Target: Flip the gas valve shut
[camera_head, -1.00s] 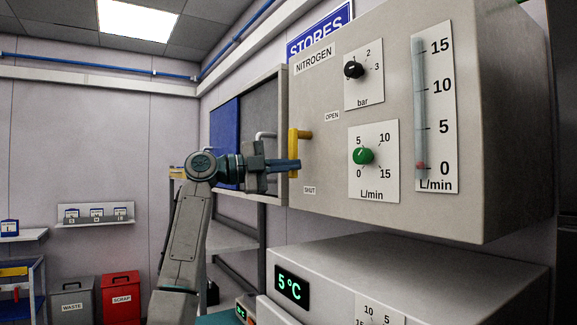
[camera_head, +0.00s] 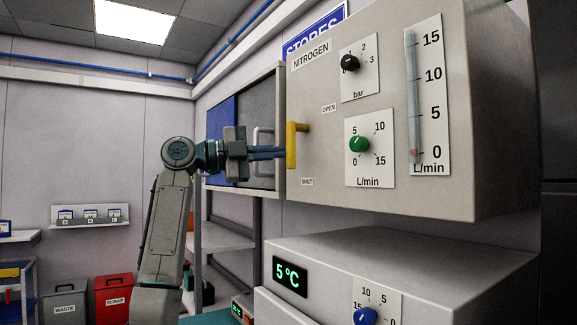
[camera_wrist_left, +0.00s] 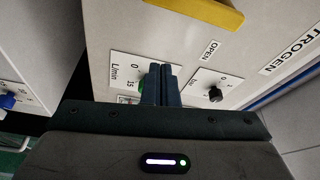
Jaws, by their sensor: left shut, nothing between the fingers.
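The gas valve has a yellow handle (camera_head: 291,146) on the left part of the grey NITROGEN panel (camera_head: 315,150). Its bar stands upright in the head view, with a stub at its top toward the panel. The OPEN label (camera_head: 329,108) is up and right of it, the SHUT label (camera_head: 307,182) below. My left gripper (camera_head: 283,152) is shut and empty, its tips just left of the bar; whether they touch cannot be told. In the left wrist view the handle (camera_wrist_left: 205,10) lies at the top edge, apart from the shut fingers (camera_wrist_left: 160,72). My right gripper is not in view.
A black knob (camera_head: 349,63), a green knob (camera_head: 359,144) and a flow tube (camera_head: 413,100) are on the panel. A unit with a 5°C display (camera_head: 290,275) stands below. A grey cabinet (camera_head: 262,125) with a blue door is behind my gripper.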

